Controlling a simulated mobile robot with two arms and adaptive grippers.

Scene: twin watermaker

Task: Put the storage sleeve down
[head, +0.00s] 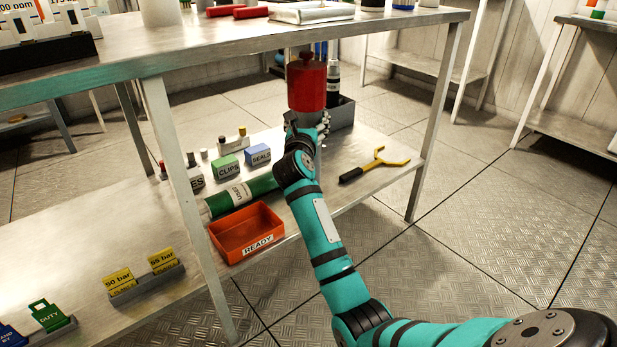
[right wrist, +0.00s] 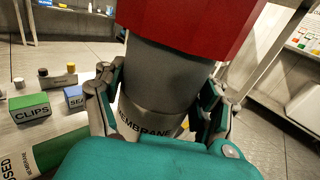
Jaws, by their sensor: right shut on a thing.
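The storage sleeve, as I take it, is a grey cylinder with a wide red top (head: 306,88), held nearly upright over the far end of the lower shelf. In the right wrist view its grey body (right wrist: 165,80) carries a band reading "MEMBRANE", and the red part fills the top of the picture. My right gripper (head: 307,128) is shut on it, with a finger on each side of the grey body in the wrist view (right wrist: 160,100). The sleeve's lower end is hidden by my gripper and wrist. My left gripper is not in view.
The lower shelf holds an orange READY tray (head: 246,232), a green tube (head: 222,200), CLIPS (head: 228,167) and SEALS (head: 258,156) boxes and a yellow-ended wrench (head: 376,164). A grey bin (head: 341,112) stands behind the sleeve. The upper worktop (head: 230,35) overhangs.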

